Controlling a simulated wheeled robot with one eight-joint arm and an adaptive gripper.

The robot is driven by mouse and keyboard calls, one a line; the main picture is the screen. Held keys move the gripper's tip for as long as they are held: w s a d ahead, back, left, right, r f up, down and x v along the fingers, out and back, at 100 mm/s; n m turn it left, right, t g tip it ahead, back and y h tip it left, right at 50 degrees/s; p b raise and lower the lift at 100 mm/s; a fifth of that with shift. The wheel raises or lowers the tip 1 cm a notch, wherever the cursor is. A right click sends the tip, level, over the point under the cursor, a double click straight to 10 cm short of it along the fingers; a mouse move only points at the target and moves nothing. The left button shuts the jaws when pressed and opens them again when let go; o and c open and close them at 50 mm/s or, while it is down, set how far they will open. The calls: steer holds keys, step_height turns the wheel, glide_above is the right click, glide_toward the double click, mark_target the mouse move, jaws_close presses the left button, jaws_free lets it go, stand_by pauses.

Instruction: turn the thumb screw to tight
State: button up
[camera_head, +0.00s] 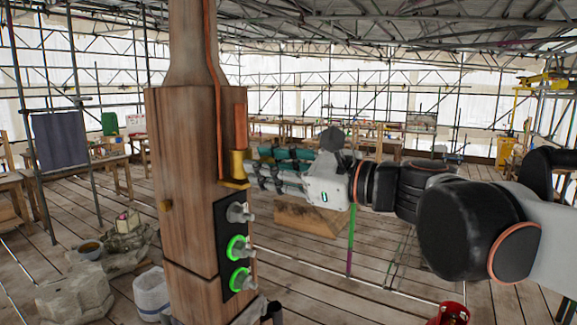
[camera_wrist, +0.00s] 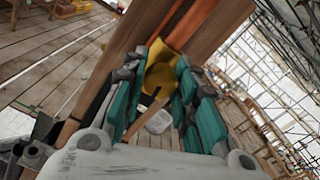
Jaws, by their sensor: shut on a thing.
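A wooden spire post (camera_head: 185,180) stands left of centre in the head view. A brass fitting (camera_head: 234,167) sits on its right side, at the lower end of a copper strip (camera_head: 216,100). My gripper (camera_head: 254,176) reaches in from the right, its fingertips at the fitting. In the wrist view, the teal-padded fingers of my gripper (camera_wrist: 159,70) stand on both sides of the yellow brass (camera_wrist: 161,80) and are shut on the thumb screw there. The fingers mostly hide the screw, so its turn angle cannot be read.
Below the fitting, a black panel (camera_head: 226,228) carries grey knobs; the lower two have lit green rings (camera_head: 238,249), the top one (camera_head: 240,212) none. Stone blocks (camera_head: 75,300) and a white bucket (camera_head: 152,293) stand at lower left. A red object (camera_head: 450,314) is at lower right.

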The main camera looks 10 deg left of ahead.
steer(key=shift+f+m, duration=0.1)
steer(key=shift+m, duration=0.6)
steer(key=o, duration=1)
steer(key=shift+o, duration=0.2)
steer(key=v, duration=1.2)
steer(key=shift+f, duration=0.15)
